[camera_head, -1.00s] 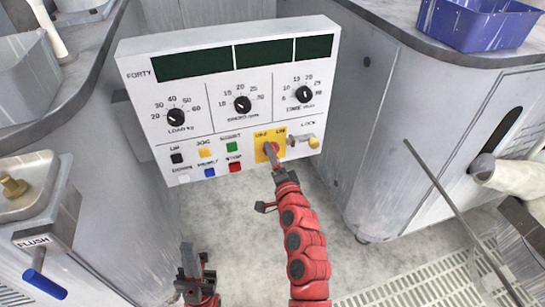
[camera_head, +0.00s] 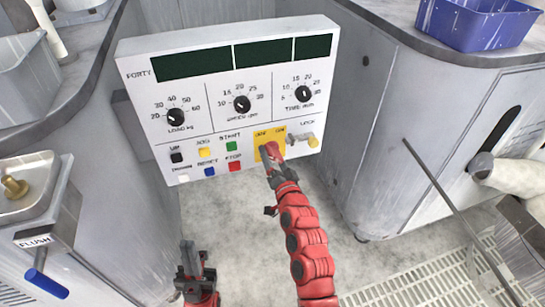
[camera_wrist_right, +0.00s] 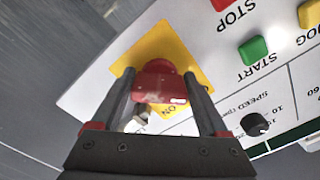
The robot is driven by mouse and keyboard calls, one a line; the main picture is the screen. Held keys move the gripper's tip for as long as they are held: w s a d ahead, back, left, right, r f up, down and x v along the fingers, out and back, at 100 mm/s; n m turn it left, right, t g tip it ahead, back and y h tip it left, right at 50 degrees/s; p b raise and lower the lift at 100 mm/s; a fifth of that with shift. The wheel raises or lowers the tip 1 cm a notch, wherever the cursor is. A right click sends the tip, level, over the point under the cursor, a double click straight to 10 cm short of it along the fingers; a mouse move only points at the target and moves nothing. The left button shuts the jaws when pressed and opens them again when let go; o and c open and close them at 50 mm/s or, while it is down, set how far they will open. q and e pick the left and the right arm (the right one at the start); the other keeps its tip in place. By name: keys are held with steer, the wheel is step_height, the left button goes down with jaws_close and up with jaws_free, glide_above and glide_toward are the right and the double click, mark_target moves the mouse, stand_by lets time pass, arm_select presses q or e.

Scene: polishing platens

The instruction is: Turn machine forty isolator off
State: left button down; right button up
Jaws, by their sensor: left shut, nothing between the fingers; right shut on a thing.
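The machine forty panel (camera_head: 200,105) is a white box labelled FORTY. Its isolator is a red rotary handle (camera_head: 270,150) on a yellow plate (camera_head: 259,138) at the panel's lower right. My right gripper (camera_head: 271,158) reaches up to it and is shut on the red handle. In the right wrist view the handle (camera_wrist_right: 160,84) sits between the two fingers (camera_wrist_right: 160,90), in front of the yellow plate (camera_wrist_right: 180,45). The label by the handle is partly covered, so its setting is unclear. My left gripper (camera_head: 190,262) is low, away from the panel, shut and empty.
A brass-coloured lock (camera_head: 312,140) is just right of the isolator. Coloured buttons, including the red STOP (camera_head: 234,166) and green START (camera_head: 231,146), lie to its left. Grey machine cabinets flank the panel. A thin rod (camera_head: 450,205) stands at the right.

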steer(key=shift+f, duration=0.1)
steer(key=o, duration=1.2)
steer(key=shift+o, duration=0.2)
steer(key=p+v, duration=0.2)
steer(key=v, duration=1.5)
steer(key=shift+s, duration=0.25)
